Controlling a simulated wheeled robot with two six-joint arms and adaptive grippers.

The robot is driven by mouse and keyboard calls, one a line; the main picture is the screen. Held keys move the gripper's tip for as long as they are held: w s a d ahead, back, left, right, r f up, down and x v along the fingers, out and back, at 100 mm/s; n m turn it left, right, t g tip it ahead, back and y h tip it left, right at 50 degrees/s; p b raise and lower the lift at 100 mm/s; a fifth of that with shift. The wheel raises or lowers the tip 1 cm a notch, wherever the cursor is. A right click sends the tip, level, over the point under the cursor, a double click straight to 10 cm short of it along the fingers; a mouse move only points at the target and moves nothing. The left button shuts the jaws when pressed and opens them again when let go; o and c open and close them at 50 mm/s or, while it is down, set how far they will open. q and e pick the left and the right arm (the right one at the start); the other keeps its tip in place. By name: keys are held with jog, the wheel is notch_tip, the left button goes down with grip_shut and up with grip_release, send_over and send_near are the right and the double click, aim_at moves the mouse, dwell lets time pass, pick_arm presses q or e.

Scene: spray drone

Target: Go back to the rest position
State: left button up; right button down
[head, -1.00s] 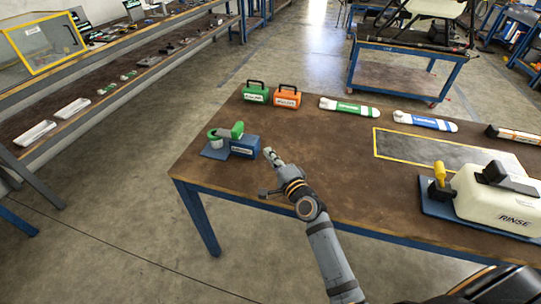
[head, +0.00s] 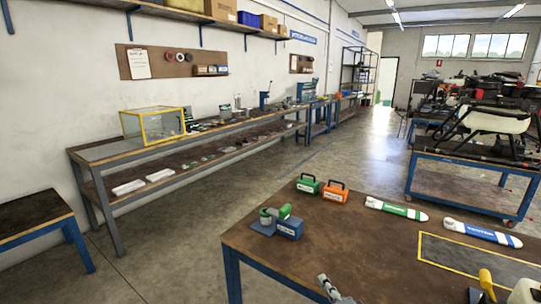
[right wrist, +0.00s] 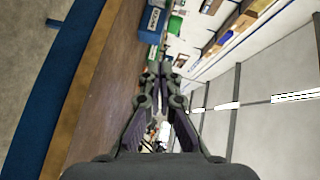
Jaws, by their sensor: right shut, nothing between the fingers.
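My right gripper (head: 330,286) shows at the bottom edge of the head view, over the near side of the brown worktable (head: 262,243). Only its tip end is in that view; the rest of the arm is below the frame. In the right wrist view its fingers (right wrist: 160,72) are shut together with nothing between them. The worktable's brown top (right wrist: 112,70) runs along the left of that view. My left gripper is not in view.
On the table are a blue and green device (head: 288,228), a green case (head: 309,186), an orange case (head: 334,192), a green-labelled bottle (head: 396,209), a blue-labelled bottle (head: 482,233) and a yellow-framed mat (head: 455,254). A long bench (head: 95,152) lines the wall. Floor lies between.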

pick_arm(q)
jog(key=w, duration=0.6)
pick_arm(e)
jog(key=s+d+f+n+g+h, duration=0.25)
jog(key=s+f+n+g, duration=0.7)
jog(key=s, duration=0.55)
jog(key=s+d+f+n+g+h, duration=0.1)
jog(key=s+d+n+g+h, duration=0.25)
jog(key=s+d, duration=0.4)
jog(key=s+d+f+p, duration=0.1)
jog(key=s+f+p, duration=0.1)
jog(key=f, duration=1)
jog(key=s+f+p, duration=0.2)
jog(key=s+f, duration=0.1)
jog(key=f, duration=0.8)
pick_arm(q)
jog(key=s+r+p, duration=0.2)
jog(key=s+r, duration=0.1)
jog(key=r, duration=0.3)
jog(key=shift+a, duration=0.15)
pick_arm(e)
jog(key=s+d+f+g, duration=0.1)
jog(key=s+f+g, duration=0.1)
jog(key=s+f, duration=1.2)
jog(key=s, duration=0.4)
jog(key=shift+d+y, duration=0.25)
jog(key=shift+y, duration=0.05)
